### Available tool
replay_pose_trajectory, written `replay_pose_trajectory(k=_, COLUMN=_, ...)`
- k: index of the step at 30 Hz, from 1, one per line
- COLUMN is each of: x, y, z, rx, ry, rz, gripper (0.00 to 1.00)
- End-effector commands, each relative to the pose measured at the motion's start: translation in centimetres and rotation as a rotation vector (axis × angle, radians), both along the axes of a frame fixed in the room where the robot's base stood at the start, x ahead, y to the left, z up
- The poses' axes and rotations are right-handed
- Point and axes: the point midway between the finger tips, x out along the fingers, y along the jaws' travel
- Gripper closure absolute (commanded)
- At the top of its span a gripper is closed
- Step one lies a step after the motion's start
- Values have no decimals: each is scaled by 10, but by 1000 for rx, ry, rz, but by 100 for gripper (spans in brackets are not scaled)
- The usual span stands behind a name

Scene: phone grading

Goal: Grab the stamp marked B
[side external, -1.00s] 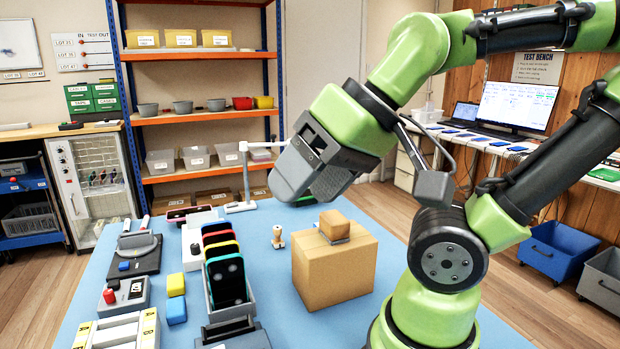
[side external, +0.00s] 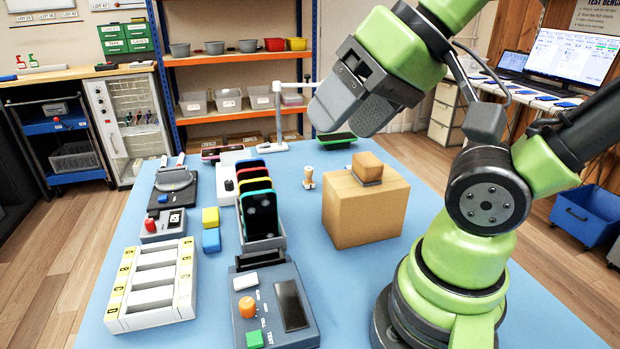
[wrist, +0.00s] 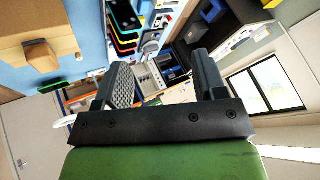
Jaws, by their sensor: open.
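A wooden block-shaped stamp (side external: 368,165) with a dark base lies on top of a brown cardboard box (side external: 350,220). It also shows at the left of the wrist view (wrist: 40,54). A smaller upright stamp (side external: 309,174) with a light wooden handle stands on the blue table left of the box. I cannot read a letter on either stamp. My gripper (side external: 335,115) is open and empty, above and behind the box, apart from both stamps. Its two separated fingers frame the wrist view (wrist: 164,72), with nothing between them.
A rack of coloured phones (side external: 262,222) stands left of the box. A test device (side external: 272,310) and a slotted white tray (side external: 155,283) lie nearer the front. A green-edged phone (side external: 337,138) lies behind the box. The blue table (side external: 340,290) is clear in front of the box.

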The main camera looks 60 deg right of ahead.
Motion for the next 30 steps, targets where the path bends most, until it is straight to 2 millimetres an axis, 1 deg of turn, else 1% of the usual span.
replay_pose_trajectory(k=11, x=0, y=0, z=0, rx=0, ry=0, rz=0, gripper=36)
replay_pose_trajectory(k=12, x=0, y=0, z=0, rx=0, ry=0, rz=0, gripper=43)
replay_pose_trajectory(k=13, x=0, y=0, z=0, rx=0, ry=0, rz=0, gripper=44)
replay_pose_trajectory(k=20, x=0, y=0, z=0, rx=1, ry=0, rz=-2, gripper=44)
replay_pose_trajectory(k=22, x=4, y=-1, z=1, rx=14, ry=7, rz=-26, gripper=44)
replay_pose_trajectory(k=23, x=7, y=-2, z=2, rx=26, ry=14, rz=-49, gripper=44)
replay_pose_trajectory(k=26, x=25, y=-10, z=7, rx=102, ry=53, rz=-192, gripper=44)
replay_pose_trajectory(k=29, x=57, y=-27, z=10, rx=229, ry=108, rz=-432, gripper=44)
replay_pose_trajectory(k=30, x=72, y=-37, z=10, rx=288, ry=127, rz=-544, gripper=44)
